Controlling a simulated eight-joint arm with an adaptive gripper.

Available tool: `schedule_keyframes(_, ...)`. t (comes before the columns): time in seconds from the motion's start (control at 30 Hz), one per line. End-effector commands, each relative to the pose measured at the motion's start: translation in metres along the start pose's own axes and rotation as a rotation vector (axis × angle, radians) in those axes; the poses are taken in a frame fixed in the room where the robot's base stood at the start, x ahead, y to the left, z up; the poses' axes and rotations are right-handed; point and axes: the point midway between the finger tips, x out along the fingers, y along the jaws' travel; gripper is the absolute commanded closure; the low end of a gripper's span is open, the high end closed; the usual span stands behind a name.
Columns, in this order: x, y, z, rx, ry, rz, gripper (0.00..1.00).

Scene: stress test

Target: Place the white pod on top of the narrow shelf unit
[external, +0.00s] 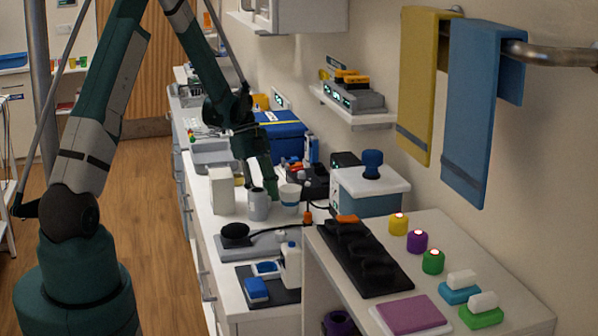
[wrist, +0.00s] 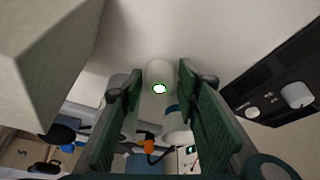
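The white pod (wrist: 158,72) is a pale rounded cylinder with a small bright, green-rimmed spot, seen between my fingers in the wrist view. In the external view it appears to be the pale cylinder (external: 258,208) standing on the white counter. My gripper (wrist: 160,88) is open, with one green finger on each side of the pod and gaps visible. In the external view my gripper (external: 262,188) points down at the pod and partly covers it. The white unit at the front right (external: 470,242), which seems to be the narrow shelf unit, has a flat top carrying several items.
A blue-banded white cup (external: 289,195) stands close right of the pod. A white box (external: 222,191) stands left, also large in the wrist view (wrist: 40,60). Yellow (external: 398,225), purple (external: 417,242) and green (external: 433,262) pods and a black tray (external: 365,262) occupy the unit's top.

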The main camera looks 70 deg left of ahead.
Motion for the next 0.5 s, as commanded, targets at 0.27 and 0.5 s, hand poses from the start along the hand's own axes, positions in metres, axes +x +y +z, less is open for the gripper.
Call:
schedule_keyframes(0.27, -0.0001, -0.0001, 0.0000, 0.000, 0.000, 0.000, 0.85)
schedule_keyframes(0.5, -0.0001, -0.0001, 0.0000, 0.000, 0.000, 0.000, 0.87)
